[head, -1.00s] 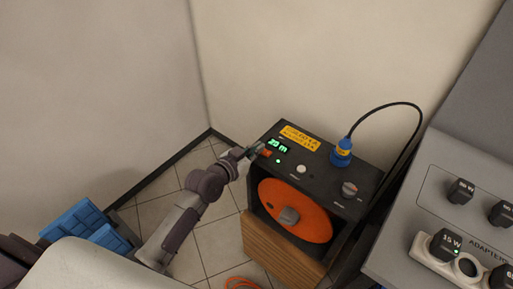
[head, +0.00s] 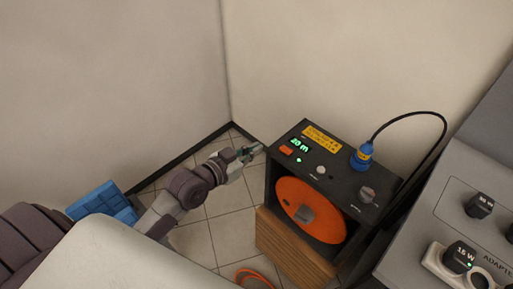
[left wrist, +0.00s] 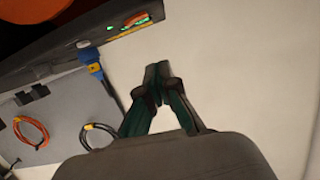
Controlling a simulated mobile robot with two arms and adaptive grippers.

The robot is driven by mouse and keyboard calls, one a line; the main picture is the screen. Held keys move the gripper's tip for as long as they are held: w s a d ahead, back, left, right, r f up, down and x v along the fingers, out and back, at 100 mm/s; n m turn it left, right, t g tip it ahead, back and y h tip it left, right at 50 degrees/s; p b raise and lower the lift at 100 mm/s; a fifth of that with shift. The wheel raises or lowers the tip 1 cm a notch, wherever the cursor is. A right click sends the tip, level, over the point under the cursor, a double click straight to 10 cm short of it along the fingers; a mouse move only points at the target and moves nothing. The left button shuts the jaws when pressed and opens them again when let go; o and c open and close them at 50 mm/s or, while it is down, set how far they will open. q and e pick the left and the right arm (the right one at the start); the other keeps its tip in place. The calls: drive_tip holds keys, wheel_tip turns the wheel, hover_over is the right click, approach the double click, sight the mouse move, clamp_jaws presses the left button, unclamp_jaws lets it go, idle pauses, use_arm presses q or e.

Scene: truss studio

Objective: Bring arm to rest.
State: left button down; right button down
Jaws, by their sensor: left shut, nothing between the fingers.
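My left arm comes in from the left in the head view. My left gripper (head: 248,153) is shut and empty, just left of the black reel box (head: 284,165) and apart from it. In the left wrist view the gripper's fingertips (left wrist: 157,75) meet in front of a pale wall, with the box's panel edge at the upper left. The box has an orange reel (head: 300,222), an orange switch (head: 286,150) and a lit green display. My right gripper is in neither current view.
A blue plug (head: 362,157) with a black cable stands on the box. A grey adapter board (head: 430,245) is at the right. A blue crate (head: 97,200) stands at the lower left. Tiled floor (head: 228,200) shows between crate and box. An orange cable (head: 255,277) lies at the bottom.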

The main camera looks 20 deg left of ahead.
idle(0.3)
use_arm(q)
drive_tip(key=s+a+f+n+g+y, duration=0.1)
drive_tip(key=s+a+f+g, duration=0.15)
drive_tip(key=f, duration=0.75)
drive_tip(key=s+a+f+n+g+y, duration=0.1)
drive_tip(key=s+f+y, duration=0.15)
drive_tip(key=f, duration=0.85)
drive_tip(key=s+a+f+n+g, duration=0.15)
drive_tip(key=s+f, duration=0.25)
drive_tip(key=f, duration=0.6)
drive_tip(key=s+d+f+g, duration=0.1)
drive_tip(key=s+f+g, duration=0.1)
drive_tip(key=s+f, duration=0.5)
drive_tip(key=s+d+f+m+g+y, duration=0.1)
drive_tip(key=s+f+g, duration=0.2)
drive_tip(key=s+f, duration=0.4)
drive_tip(key=s+d+f+g, duration=0.1)
drive_tip(key=s+f+g, duration=0.2)
drive_tip(key=s, duration=1.5)
wheel_tip(320, 180, down, 4)
drive_tip(key=shift+s+f, duration=0.1)
drive_tip(key=shift+s, duration=0.15)
drive_tip(key=shift+d+m+y, duration=0.1)
drive_tip(key=shift+m+y, duration=0.15)
